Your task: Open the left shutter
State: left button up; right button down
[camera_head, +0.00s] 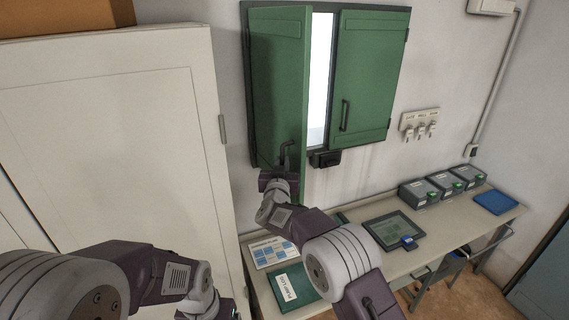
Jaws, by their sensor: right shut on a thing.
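The left shutter (277,83) is a green panel in a dark green window frame. It stands partly open, swung out from the wall, with a bright gap beside it. Its dark handle (287,150) is near its lower right edge. My right gripper (283,168) is at that handle and shut on it; the fingertips are small and partly hidden. The right shutter (362,77) lies closed in the frame, with its own dark handle (345,115). My left arm is low at the left, and its gripper's fingers cannot be made out at the bottom edge.
A white cabinet (110,130) stands close on the left. Below the window, a desk holds a green pump log (293,287), a tablet (394,230), several grey boxes (445,182) and a blue tray (494,202). A small black box (326,158) sits under the window. Key hooks (420,123) hang right.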

jog(key=shift+w+d+r, duration=0.1)
jog(key=shift+d+r, duration=0.05)
jog(key=shift+r, duration=0.35)
jog(key=c, duration=1.6)
grip_release()
jog(key=shift+o, duration=0.7)
jog(key=shift+w+f, duration=0.1)
jog(key=shift+f, duration=0.05)
jog(key=shift+w+a+f, duration=0.1)
jog(key=shift+a+f, duration=0.15)
jog(key=shift+a, duration=0.15)
jog(key=shift+s+f+b, duration=0.15)
jog(key=shift+s+b, duration=0.15)
jog(key=shift+b, duration=0.1)
jog(key=s+b, duration=0.4)
jog(key=s, duration=0.4)
jog(key=shift+s+r, duration=0.2)
jog(key=shift+s, duration=0.05)
